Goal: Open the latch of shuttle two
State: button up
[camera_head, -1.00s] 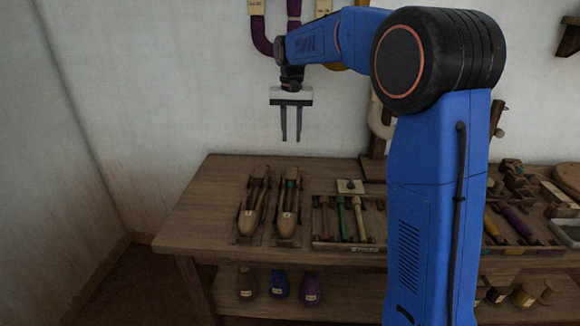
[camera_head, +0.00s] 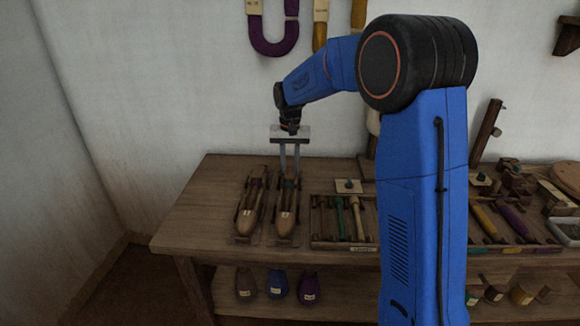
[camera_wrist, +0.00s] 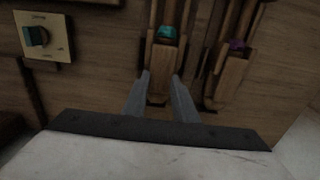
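Two wooden boat-shaped shuttles lie side by side at the left of the bench. The right shuttle (camera_head: 285,220) holds teal thread, which shows in the wrist view (camera_wrist: 166,34). The left shuttle (camera_head: 248,218) holds purple thread, seen in the wrist view (camera_wrist: 236,45). I cannot read their labels, so I cannot tell which is shuttle two. My gripper (camera_head: 290,172) points down over the back end of the right shuttle, fingers apart and empty. In the wrist view my gripper (camera_wrist: 161,76) has a finger on either side of that shuttle's end. I cannot make out the latch or any contact.
A wooden tray (camera_head: 345,246) with tools stands right of the shuttles, and a plate with a dark knob (camera_head: 348,186) lies behind it. It also shows in the wrist view (camera_wrist: 40,37). The bench (camera_head: 195,215) is clear at the left. The wall is behind.

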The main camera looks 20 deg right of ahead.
grip_shut()
jog(key=shift+n, duration=0.3)
jog(key=n, duration=0.3)
jog(key=shift+n, duration=0.3)
jog(key=n, duration=0.3)
jog(key=shift+n, duration=0.3)
jog(key=n, duration=0.5)
jog(key=shift+n, duration=2.5)
